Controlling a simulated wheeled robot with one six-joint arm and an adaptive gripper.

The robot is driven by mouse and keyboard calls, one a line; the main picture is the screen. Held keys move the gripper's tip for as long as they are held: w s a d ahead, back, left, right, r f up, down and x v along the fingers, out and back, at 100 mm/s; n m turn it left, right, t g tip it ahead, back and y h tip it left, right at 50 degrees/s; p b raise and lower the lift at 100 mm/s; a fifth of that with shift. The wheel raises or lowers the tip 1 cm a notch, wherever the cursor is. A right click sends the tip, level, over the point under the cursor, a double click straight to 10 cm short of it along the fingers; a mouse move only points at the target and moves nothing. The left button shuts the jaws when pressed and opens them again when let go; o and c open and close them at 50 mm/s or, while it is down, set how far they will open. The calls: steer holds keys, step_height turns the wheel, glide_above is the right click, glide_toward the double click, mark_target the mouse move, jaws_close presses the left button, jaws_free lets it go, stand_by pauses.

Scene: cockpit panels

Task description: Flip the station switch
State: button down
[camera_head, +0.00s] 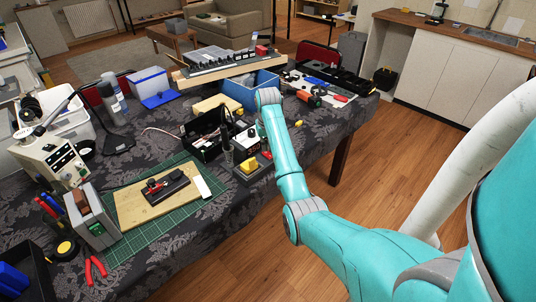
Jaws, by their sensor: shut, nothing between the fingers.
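A small black box with a pale front panel and knobs (247,139) stands mid-table, beside a stand with a yellow sponge (250,166). It looks like a soldering station; its switch is too small to make out. My teal arm comes from the lower right and bends down at the wrist near this box. A cream device with a black switch panel (60,159) stands at the left.
A wooden board with a dark tool (130,205) lies on a green cutting mat (155,231) in front. A blue bin (240,95), a raised board of parts (222,67) and a tool tray (322,84) crowd the back. Red pliers (95,269) lie front left. Floor is clear at right.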

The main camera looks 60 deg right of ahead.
steer(key=shift+f, duration=0.7)
stand_by(0.5)
steer(key=shift+r, duration=3.5)
